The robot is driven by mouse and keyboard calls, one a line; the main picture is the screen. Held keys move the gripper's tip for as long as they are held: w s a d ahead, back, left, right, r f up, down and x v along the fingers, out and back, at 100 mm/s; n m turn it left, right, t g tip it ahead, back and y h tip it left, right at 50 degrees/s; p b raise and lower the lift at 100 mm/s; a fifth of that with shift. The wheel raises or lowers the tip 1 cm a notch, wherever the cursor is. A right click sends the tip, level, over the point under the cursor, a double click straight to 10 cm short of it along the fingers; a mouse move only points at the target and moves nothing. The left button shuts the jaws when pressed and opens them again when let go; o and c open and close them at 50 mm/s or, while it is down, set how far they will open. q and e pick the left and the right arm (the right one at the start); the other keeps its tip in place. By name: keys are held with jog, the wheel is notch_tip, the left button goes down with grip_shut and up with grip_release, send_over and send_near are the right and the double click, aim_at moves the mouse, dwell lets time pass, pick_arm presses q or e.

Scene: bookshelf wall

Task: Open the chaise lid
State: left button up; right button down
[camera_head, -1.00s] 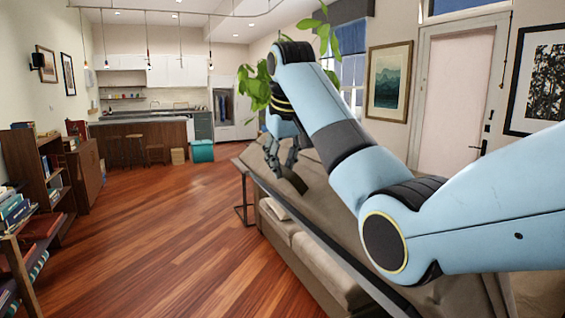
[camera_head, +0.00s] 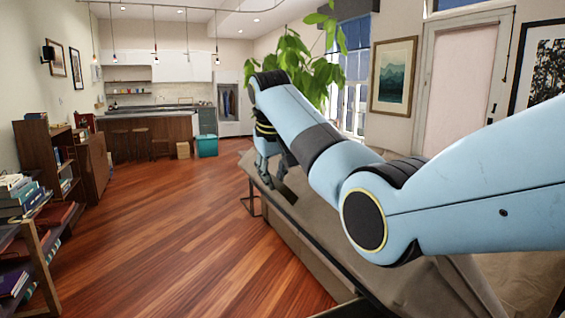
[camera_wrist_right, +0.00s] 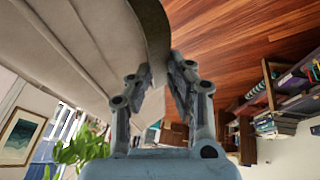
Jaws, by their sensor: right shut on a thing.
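The chaise lid (camera_head: 325,222) is a long taupe padded panel with a dark edge, slanting across the right half of the head view. My right gripper (camera_head: 274,168) is at its far end, with the arm reaching over the lid. In the right wrist view the lid (camera_wrist_right: 75,45) fills the upper left, and its dark rim comes down to my right gripper (camera_wrist_right: 160,82). The fingers are shut on the lid's edge. My arm hides part of the lid. My left gripper is not in view.
Wooden floor (camera_head: 190,235) lies open left of the chaise. A bookshelf (camera_head: 45,165) with books stands at the left. A kitchen counter (camera_head: 150,135) and a teal bin (camera_head: 207,146) are at the back. A leafy plant (camera_head: 290,65) stands behind my arm.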

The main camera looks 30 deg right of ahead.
jog(key=a+f+b, duration=0.2)
jog(key=a+f, duration=0.4)
jog(key=f, duration=0.2)
jog(key=shift+w+a+f+b, duration=0.2)
jog(key=shift+a+f+b, duration=0.1)
jog(key=shift+f+b, duration=0.1)
jog(key=c, duration=1.3)
grip_release()
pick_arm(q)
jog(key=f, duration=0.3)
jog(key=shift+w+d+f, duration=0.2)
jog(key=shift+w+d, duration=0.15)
